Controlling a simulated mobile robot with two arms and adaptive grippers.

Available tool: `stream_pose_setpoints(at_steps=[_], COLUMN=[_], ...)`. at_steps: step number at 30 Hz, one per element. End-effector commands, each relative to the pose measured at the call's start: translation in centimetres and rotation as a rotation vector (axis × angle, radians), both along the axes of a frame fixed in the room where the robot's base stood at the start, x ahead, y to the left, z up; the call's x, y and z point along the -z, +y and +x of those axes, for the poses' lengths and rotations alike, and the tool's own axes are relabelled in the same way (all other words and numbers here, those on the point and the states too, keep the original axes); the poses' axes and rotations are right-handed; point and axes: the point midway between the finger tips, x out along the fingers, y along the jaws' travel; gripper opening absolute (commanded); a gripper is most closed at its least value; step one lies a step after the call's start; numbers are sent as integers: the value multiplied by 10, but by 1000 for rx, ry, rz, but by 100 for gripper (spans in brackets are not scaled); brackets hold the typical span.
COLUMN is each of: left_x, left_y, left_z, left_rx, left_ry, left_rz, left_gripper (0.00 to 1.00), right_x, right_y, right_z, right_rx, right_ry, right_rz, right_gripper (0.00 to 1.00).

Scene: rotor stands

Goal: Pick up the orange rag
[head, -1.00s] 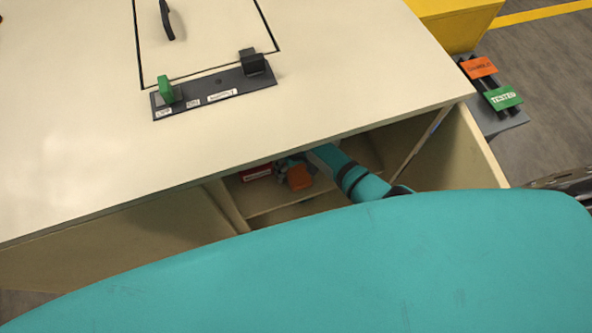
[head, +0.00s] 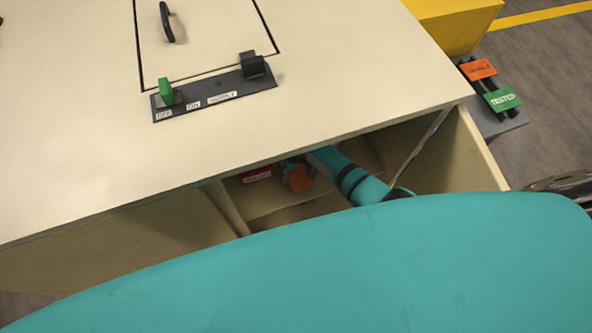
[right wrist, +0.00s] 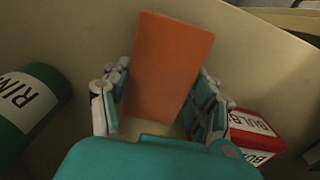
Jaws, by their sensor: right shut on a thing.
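The orange rag (head: 298,178) is a flat orange block-like piece inside the open cabinet compartment under the cream worktop. In the right wrist view the rag (right wrist: 168,68) stands up between the two fingers of my right gripper (right wrist: 160,100), which is shut on it. In the head view my right gripper (head: 290,168) is at the rag, partly hidden by it and by the worktop edge. Whether the rag touches the shelf I cannot tell.
A red box labelled BULB (right wrist: 255,135) is close on the right of the gripper. A green RIN-labelled container (right wrist: 30,105) lies on the left. The worktop (head: 80,130) overhangs the compartment, and the cabinet's side panel (head: 460,155) stands right of my arm.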

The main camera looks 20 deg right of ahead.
Motion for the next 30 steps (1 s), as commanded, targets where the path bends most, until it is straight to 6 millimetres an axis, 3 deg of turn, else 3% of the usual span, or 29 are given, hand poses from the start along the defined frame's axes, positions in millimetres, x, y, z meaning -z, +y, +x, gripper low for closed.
stream_pose_setpoints(at_steps=[7, 14, 24, 30], left_x=[-17, -52, -120, -142], left_y=[0, 0, -1, -1], left_z=[2, 3, 3, 3], left_rx=[0, 0, 0, 0], left_ry=[-3, -4, -5, -5], left_rz=[-1, -1, -1, -1], left_gripper=[36, 36, 36, 36], right_x=[-15, -44, -53, -52], right_y=[0, 1, -65, -97], right_z=[0, 0, -62, -91], right_rx=[0, 0, 2, 1], right_ry=[0, 1, 6, 3], right_rz=[1, 1, -3, -1], right_gripper=[28, 28, 28, 28])
